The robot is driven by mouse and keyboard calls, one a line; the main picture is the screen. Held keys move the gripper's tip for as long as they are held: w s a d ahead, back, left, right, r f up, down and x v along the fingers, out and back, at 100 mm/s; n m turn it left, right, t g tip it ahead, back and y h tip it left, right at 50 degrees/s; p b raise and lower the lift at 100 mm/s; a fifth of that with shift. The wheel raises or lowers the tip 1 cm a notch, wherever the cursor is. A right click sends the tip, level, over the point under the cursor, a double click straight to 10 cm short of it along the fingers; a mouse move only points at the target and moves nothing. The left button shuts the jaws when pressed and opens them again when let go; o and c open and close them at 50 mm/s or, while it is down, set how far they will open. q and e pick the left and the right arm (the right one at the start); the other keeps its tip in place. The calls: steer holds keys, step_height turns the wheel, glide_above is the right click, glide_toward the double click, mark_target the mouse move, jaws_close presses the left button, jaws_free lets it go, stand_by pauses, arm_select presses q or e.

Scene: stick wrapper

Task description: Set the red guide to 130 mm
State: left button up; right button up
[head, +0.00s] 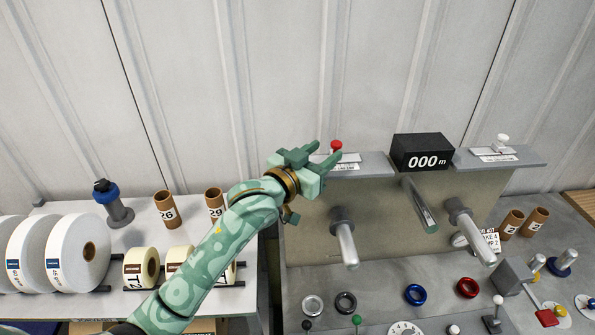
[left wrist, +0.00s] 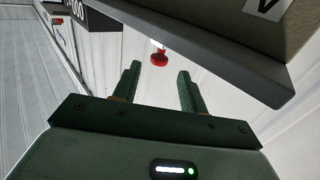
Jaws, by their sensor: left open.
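The red guide, a small red knob (head: 336,146), sits at the left part of the grey ledge (head: 374,162) on the machine's top. A white scale label lies just below it, too small to read. My left gripper (head: 322,153) is beside the red knob, to its left, with its fingers pointing towards it. In the left wrist view the red knob (left wrist: 159,58) shows beyond and between the two open fingertips (left wrist: 158,75), apart from both. The left gripper is open and empty. My right gripper is not in view.
A black counter reading 000 m (head: 422,152) stands in the middle of the ledge. A white knob (head: 502,142) is on its right part. Metal rollers (head: 344,238) stick out below. White rolls (head: 78,252) and brown cores (head: 165,208) stand on the left table.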

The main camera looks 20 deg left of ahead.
arm_select(q)
steer(key=v, duration=0.9)
steer(key=shift+b, duration=0.3)
steer(key=shift+s, duration=0.1)
